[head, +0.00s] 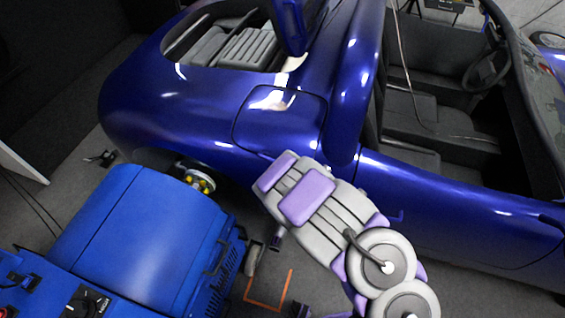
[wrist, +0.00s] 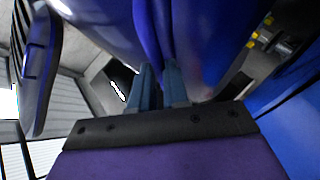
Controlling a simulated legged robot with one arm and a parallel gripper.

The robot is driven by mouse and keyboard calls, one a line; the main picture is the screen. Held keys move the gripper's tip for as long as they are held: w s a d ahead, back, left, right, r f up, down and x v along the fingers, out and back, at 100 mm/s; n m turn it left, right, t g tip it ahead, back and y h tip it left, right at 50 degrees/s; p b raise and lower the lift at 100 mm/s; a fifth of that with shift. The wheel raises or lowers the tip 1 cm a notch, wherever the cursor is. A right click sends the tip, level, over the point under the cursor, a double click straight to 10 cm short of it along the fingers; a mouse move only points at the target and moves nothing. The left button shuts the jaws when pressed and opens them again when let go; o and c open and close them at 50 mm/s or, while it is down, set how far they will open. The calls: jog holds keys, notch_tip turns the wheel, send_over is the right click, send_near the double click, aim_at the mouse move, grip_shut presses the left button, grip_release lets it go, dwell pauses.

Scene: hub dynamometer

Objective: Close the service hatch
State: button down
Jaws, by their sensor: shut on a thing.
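The service hatch (head: 281,118) looks like the rounded blue panel on the car's rear flank, with a dark seam around it. It looks nearly flush in the head view; any small gap is hard to tell. My gripper's fingers are hidden in the head view behind my arm, which reaches to just below the hatch's lower edge. In the wrist view my gripper (wrist: 158,73) has its two blue-grey fingers close together, shut on a blue edge (wrist: 152,32), apparently of the hatch. The exact contact is partly hidden.
A blue machine (head: 140,225) stands at the lower left, close to a wheel hub (head: 198,180). An upright blue panel (head: 291,25) stands beside the open rear bay (head: 240,50). The open cockpit (head: 430,110) is at the right. Orange marks (head: 268,303) lie on the floor.

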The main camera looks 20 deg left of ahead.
jog(key=f, duration=0.1)
jog(key=s+f, duration=0.1)
jog(key=f, duration=0.1)
jog(key=shift+f, duration=0.15)
jog(key=shift+d, duration=0.1)
jog(key=c, duration=1.1)
grip_release()
jog(key=shift+w, duration=0.15)
jog(key=shift+w+r, duration=0.15)
jog(key=shift+r, duration=0.2)
